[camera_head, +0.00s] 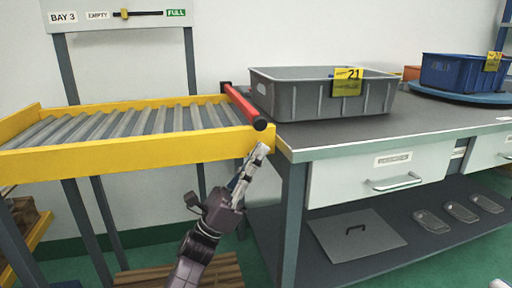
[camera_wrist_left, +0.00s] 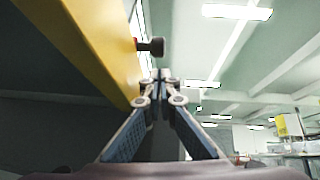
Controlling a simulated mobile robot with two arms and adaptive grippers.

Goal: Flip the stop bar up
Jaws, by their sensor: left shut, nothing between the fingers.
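The stop bar (camera_head: 243,105) is a red bar with a black end. It lies along the right end of the yellow-framed roller conveyor (camera_head: 130,148), next to the table. In the left wrist view a dark round knob with a red part (camera_wrist_left: 151,46) sticks out from the yellow frame (camera_wrist_left: 85,40), above the fingertips; it looks like the bar's end. My left gripper (camera_head: 262,148) is shut and empty, just below the bar's near end, beside the yellow frame. Its closed fingertips also show in the left wrist view (camera_wrist_left: 160,75). I cannot tell whether they touch the frame. My right gripper is not in view.
A grey crate (camera_head: 285,98) with a yellow tag 21 stands on the table (camera_head: 420,135), right of the bar. A blue crate (camera_head: 440,74) stands farther right on a round blue base. The table's front edge and leg are close to my left gripper. The rollers (camera_head: 100,122) are empty.

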